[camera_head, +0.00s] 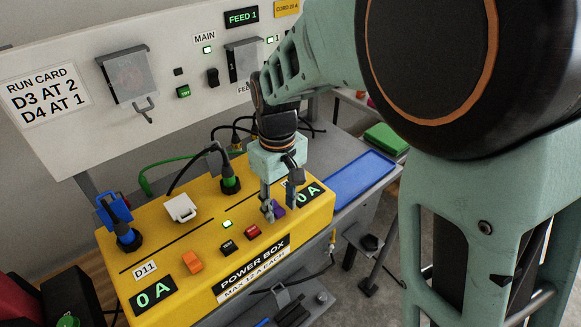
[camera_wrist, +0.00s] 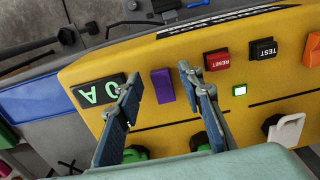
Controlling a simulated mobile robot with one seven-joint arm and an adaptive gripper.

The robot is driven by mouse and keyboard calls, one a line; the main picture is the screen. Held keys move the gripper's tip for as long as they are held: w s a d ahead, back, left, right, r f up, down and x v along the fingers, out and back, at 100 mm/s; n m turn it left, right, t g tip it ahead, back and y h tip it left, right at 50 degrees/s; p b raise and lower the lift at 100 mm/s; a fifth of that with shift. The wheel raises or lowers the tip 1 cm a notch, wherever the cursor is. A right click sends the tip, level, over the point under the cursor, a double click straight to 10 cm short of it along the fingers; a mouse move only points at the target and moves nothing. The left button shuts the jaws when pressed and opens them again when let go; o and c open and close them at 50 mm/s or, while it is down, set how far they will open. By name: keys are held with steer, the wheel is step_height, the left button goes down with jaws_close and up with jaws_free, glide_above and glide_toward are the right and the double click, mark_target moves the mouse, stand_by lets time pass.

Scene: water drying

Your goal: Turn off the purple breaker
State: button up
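The purple breaker (camera_head: 278,209) is a small rocker on the yellow power box (camera_head: 206,243), near its right end. In the wrist view the purple breaker (camera_wrist: 162,86) shows whole, between my two fingers. My gripper (camera_head: 279,200) points down at the box, with one finger on each side of the breaker. In the wrist view my gripper (camera_wrist: 160,73) is open, with a gap between each finger and the breaker. In the head view the fingers hide part of it. The display (camera_head: 309,192) beside it reads 0 A.
An orange breaker (camera_head: 193,262), a red RESET button (camera_head: 253,231) and a black TEST button (camera_head: 228,247) are on the same box. Plugs with cables stand along its back, including a green one (camera_head: 230,180). A blue tray (camera_head: 358,178) lies to the right.

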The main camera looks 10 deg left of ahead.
steer(key=shift+c, duration=0.5)
jaws_close()
steer(key=shift+r, duration=0.15)
steer(key=p, duration=0.1)
steer(key=g+h+p, duration=0.1)
steer(key=p, duration=0.1)
steer(key=shift+w+a+r+p, duration=0.2)
steer(key=shift+r+p, duration=0.1)
steer(key=h+p, duration=0.1)
steer(key=p, duration=0.1)
steer(key=shift+w+a+f+g+p, duration=0.1)
steer(key=shift+w+a+g+p, duration=0.05)
steer(key=shift+g+p, duration=0.2)
steer(key=shift+f, duration=0.1)
steer(key=shift+o, duration=0.5)
jaws_free()
